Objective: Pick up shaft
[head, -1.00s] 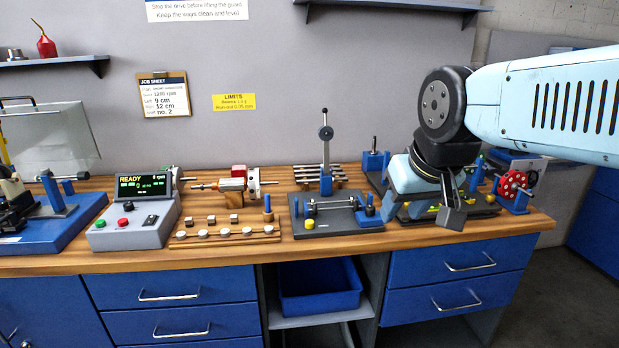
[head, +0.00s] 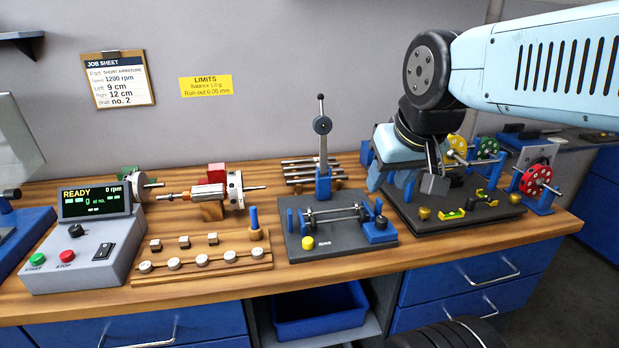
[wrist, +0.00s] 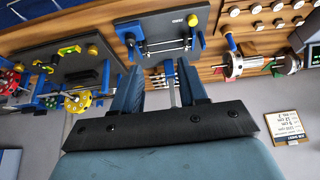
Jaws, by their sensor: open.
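Another thin shaft (head: 333,213) lies across the dark fixture plate (head: 350,243) in front. My gripper (head: 420,188) is to the right of the rack, over the dark plate with the levels. In the wrist view my gripper (wrist: 158,68) is open and empty.
A rotor (head: 209,192) rests on a wooden stand to the left, behind a board of weights (head: 202,260) and the control box (head: 85,245). The dark right-hand plate (head: 460,215) and a red disc (head: 536,181) stand right. The job sheet (head: 121,79) reads shaft no. 2.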

